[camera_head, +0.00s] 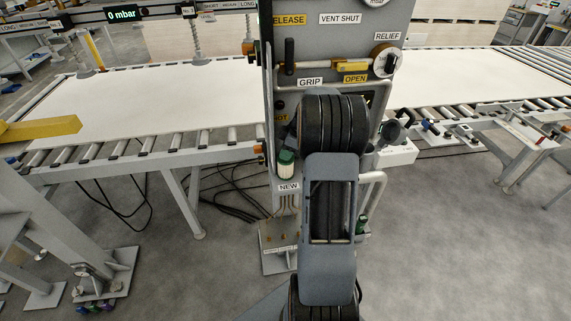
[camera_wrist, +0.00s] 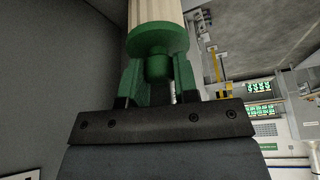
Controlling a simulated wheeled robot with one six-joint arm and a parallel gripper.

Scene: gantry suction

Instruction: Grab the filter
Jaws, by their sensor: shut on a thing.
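The filter has a cream pleated body (camera_wrist: 156,12) and a green end cap with a round green knob. In the wrist view my gripper (camera_wrist: 158,68) has its two green fingers on either side of that knob, shut on it. In the head view a filter (camera_head: 286,170), green on top and cream below, stands upright just above the NEW label (camera_head: 288,187). My gripper is mostly hidden there behind my own arm. I cannot tell whether the filter's lower end rests in a holder.
A grey control panel (camera_head: 340,45) with labels, levers and a gauge stands behind my arm. A roller conveyor with a white sheet (camera_head: 150,105) runs to the left, and another sheet (camera_head: 475,75) lies to the right. Black cables (camera_head: 238,190) lie on the floor. Grey floor (camera_head: 450,240) at the right is clear.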

